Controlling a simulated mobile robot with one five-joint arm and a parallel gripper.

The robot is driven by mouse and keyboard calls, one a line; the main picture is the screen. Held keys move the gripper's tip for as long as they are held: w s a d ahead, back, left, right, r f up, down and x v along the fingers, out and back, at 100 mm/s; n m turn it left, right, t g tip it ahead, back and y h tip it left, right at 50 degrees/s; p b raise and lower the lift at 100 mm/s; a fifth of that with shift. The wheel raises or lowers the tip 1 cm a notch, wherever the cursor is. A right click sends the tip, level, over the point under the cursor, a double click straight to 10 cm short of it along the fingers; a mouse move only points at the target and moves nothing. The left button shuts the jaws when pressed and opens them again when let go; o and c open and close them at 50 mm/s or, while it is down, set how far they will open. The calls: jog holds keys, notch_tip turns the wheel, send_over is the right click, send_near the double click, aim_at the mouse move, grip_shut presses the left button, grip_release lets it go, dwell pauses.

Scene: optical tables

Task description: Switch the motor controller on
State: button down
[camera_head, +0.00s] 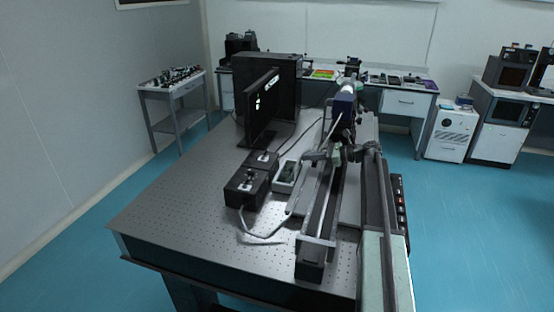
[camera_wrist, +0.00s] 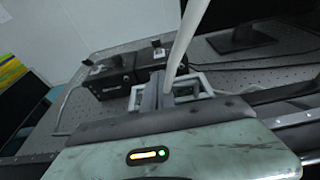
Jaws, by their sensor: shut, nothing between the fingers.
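Two black boxes with small parts on top stand on the perforated optical table (camera_head: 170,200). The nearer box (camera_head: 240,190) and the farther box (camera_head: 262,160) look like controller units, but I cannot read which is the motor controller. They also show in the wrist view, the left box (camera_wrist: 108,80) and the right box (camera_wrist: 152,60), with a light label on the left one's front. My gripper (camera_wrist: 163,84) is shut and empty, apart from the boxes and to their right. In the head view my gripper (camera_head: 318,155) is small and partly lost against the rail. Switch positions are too small to tell.
A pale-framed tray (camera_head: 285,177) lies right of the boxes. A long rail assembly (camera_head: 322,215) runs along the table's right side. A monitor (camera_head: 262,108) stands behind the boxes. A light cable (camera_head: 250,236) loops in front. The table's left part is clear.

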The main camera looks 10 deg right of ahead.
jog(key=b, duration=0.3)
send_near(266, 152)
jog(key=f, duration=0.1)
jog(key=w+f, duration=0.1)
jog(key=f, duration=0.1)
jog(key=w+a+f, duration=0.1)
jog(key=f, duration=0.1)
jog(key=shift+w+a+r+p, duration=0.3)
jog(key=shift+a+r+p, duration=0.2)
jog(key=shift+a+p, duration=0.05)
jog(key=shift+w+a+r+p, duration=0.35)
jog(key=shift+a+r+p, duration=0.15)
jog(key=shift+a+p, duration=0.05)
jog(key=shift+w+a+r, duration=0.2)
jog(key=shift+w+a, duration=0.05)
jog(key=shift+a, duration=0.25)
jog(key=shift+r+p, duration=0.1)
jog(key=shift+p, duration=0.35)
